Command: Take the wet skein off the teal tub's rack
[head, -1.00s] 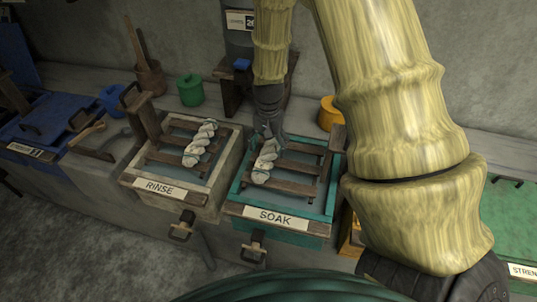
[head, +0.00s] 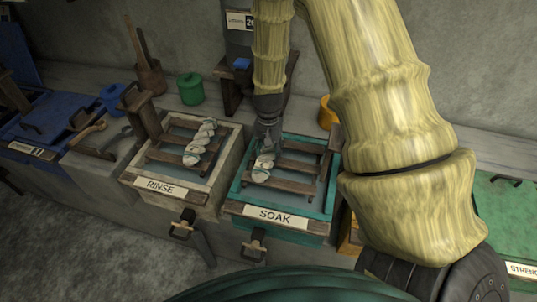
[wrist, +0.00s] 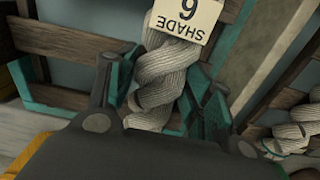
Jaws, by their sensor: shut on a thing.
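The teal tub (head: 236,190) carries a SOAK label and a rack of brown wooden slats (head: 298,167). A twisted off-white skein (head: 262,171) lies across the slats at the tub's left side. My gripper (head: 268,143) is over the skein's far end, shut on it. In the wrist view the skein (wrist: 160,72) runs between the two teal-padded fingers of my gripper (wrist: 160,105). A tag reading SHADE 6 (wrist: 185,18) hangs on it. My gripper hides the skein's far part in the head view. I cannot tell whether the skein is clear of the slats.
The RINSE tub (head: 130,178) stands close on the left with another twisted skein (head: 200,143) on its rack; that skein also shows in the wrist view (wrist: 292,138). A green pot (head: 190,91) and a yellow pot (head: 327,113) stand behind. A wooden stand (head: 232,95) is behind my gripper.

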